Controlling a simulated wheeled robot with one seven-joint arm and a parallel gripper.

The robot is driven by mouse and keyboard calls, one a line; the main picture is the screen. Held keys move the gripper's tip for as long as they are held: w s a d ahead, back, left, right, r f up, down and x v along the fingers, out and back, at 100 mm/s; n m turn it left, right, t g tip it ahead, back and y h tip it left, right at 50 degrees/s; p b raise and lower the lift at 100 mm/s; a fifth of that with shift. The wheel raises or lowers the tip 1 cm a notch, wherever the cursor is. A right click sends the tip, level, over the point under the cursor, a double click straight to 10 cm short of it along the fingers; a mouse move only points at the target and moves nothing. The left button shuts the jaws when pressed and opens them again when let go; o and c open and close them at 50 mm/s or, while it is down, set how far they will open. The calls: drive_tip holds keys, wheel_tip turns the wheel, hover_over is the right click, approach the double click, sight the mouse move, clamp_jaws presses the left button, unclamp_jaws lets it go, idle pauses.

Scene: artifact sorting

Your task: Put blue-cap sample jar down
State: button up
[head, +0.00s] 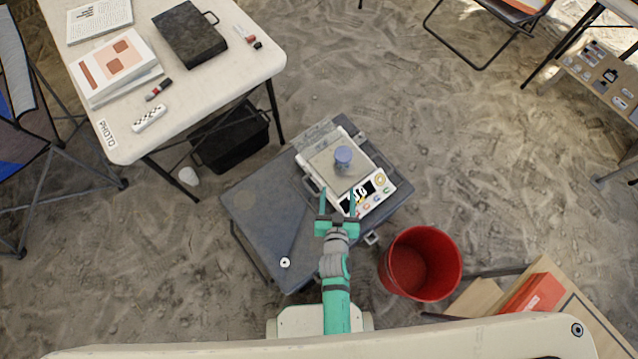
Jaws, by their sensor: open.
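The blue-cap sample jar (343,158) stands upright on the metal pan of a white scale (324,166). The scale has a dark display and coloured buttons along its near side. It rests on a dark grey case (259,205) low over the sand. My gripper (338,194) is open and empty, with its green fingers spread on the near side of the jar. A gap shows between the fingertips and the jar. The fingertips overlap the scale's near edge in this view; I cannot tell their height above it.
A red bucket (440,266) stands right of the case. A small white disc (285,262) lies on the case's near left part. A white table (235,60) with books, a dark box and markers is at the upper left. Open sand lies beyond the scale.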

drive_tip(key=s+a+r+t+y, duration=0.1)
drive_tip(key=s+a+r, duration=0.3)
drive_tip(key=s+r, duration=0.7)
drive_tip(key=s+a+r+n+t+y, duration=0.1)
drive_tip(key=s+a+r, duration=0.3)
drive_tip(key=s+r, duration=0.8)
drive_tip(key=shift+a+n, duration=0.3)
drive_tip(key=shift+a, duration=0.1)
